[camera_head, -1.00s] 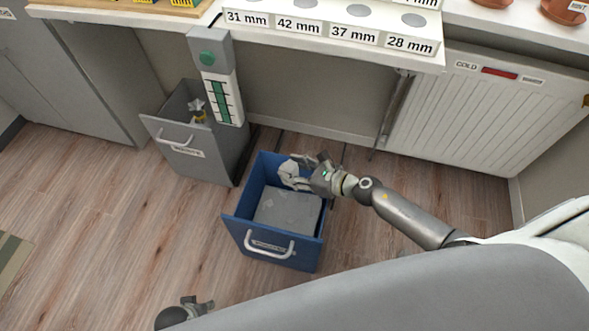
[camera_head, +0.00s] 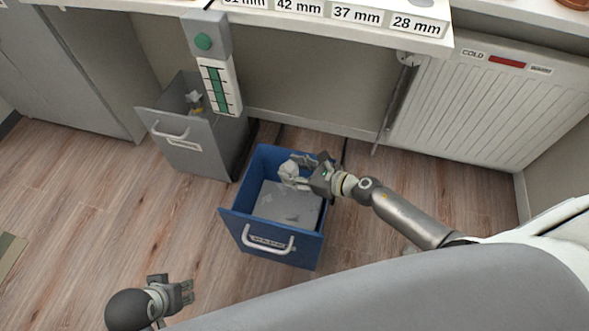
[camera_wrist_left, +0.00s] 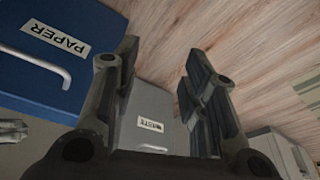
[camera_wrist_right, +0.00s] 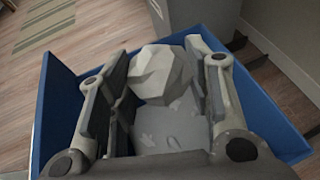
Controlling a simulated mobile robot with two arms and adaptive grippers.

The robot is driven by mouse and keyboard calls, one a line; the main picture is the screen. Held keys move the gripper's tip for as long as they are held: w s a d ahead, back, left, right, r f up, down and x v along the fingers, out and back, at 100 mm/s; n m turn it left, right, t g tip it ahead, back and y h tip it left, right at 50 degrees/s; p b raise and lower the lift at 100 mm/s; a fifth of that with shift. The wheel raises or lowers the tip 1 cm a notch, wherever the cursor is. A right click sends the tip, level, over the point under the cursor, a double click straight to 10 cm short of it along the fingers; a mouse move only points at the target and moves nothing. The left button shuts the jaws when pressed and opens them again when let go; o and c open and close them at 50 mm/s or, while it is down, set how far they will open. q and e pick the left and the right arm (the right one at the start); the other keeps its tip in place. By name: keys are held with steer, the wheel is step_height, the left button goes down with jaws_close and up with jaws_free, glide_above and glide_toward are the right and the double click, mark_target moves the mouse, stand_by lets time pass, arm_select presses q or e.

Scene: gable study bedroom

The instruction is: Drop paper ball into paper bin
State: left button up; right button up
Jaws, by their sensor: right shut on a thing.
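The paper ball (camera_head: 288,170) is a crumpled whitish lump; it also shows in the right wrist view (camera_wrist_right: 160,74). My right gripper (camera_head: 298,171) is shut on it and holds it over the far part of the blue paper bin (camera_head: 238,227). The bin is an open drawer; its PAPER label (camera_wrist_left: 59,37) shows in the left wrist view. Flat grey scraps lie on its floor. My left gripper (camera_head: 186,290) is low at the front, apart from the bin; in the left wrist view its fingers (camera_wrist_left: 156,75) are spread with nothing between them.
A grey waste bin (camera_head: 183,143) with some litter stands pulled out left of the blue one. A worktop with size labels (camera_head: 357,16) overhangs behind. A radiator (camera_head: 490,110) is at the right. Wooden floor is clear at the left.

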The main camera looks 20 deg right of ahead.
arm_select(q)
steer(key=shift+b+v, duration=0.35)
steer(key=shift+v, duration=1.6)
arm_select(e)
steer(key=shift+f, duration=0.55)
arm_select(q)
steer(key=shift+w, duration=0.1)
arm_select(e)
steer(key=o, duration=0.8)
steer(key=shift+o, duration=0.2)
steer(key=v, duration=1.2)
